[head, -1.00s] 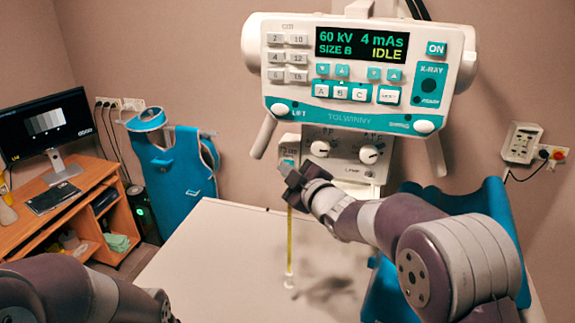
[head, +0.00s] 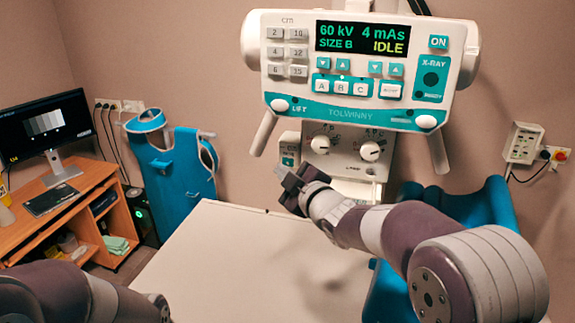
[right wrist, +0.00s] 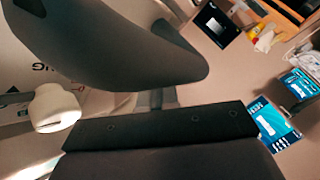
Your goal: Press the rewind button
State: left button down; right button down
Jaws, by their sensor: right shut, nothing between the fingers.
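A small white box (head: 288,147) with a teal label sits at the left of the knob panel, below the X-ray console (head: 350,114). I cannot make out a rewind button on it; print there is too small. No yellow tape hangs below the box. My right gripper (head: 283,176) is shut and empty, just below the box and above the table's far edge; I cannot tell whether it touches the box. In the right wrist view, dark gripper parts fill the middle. My left arm shows at the lower left, its gripper out of view.
The white table (head: 215,265) is clear. Two console handles hang down, one at the left (head: 264,133), near my right gripper. Two dials (head: 370,150) sit right of the box. A blue apron (head: 178,180) and a desk (head: 62,215) stand left.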

jog(key=s+b, duration=0.1)
jog(key=s, duration=0.1)
jog(key=s+a+b, duration=0.1)
jog(key=s+b, duration=0.1)
jog(key=shift+s+a, duration=0.1)
jog(key=shift+a, duration=0.05)
dwell(0.4)
jog(key=s+d+f+m+g+h+b, duration=0.1)
jog(key=s+d+f+m+g+h, duration=0.25)
jog(key=f, duration=0.55)
jog(key=s+d+f+m+g+h, duration=0.2)
jog(key=s+d+f+m+g, duration=0.15)
jog(key=f, duration=0.45)
jog(key=s+d+f+m+g+h+b, duration=0.1)
jog(key=s+d+f+m+g+b, duration=0.1)
jog(key=s+f, duration=0.5)
jog(key=s+d+f+m+g+h+b, duration=0.1)
jog(key=s+d+f+m+g+b, duration=0.2)
jog(key=s, duration=0.9)
jog(key=d+f+m+g, duration=0.1)
jog(key=d+f+m, duration=0.2)
jog(key=d+f, duration=0.2)
jog(key=shift+d+g, duration=0.4)
jog(key=shift+d, duration=0.1)
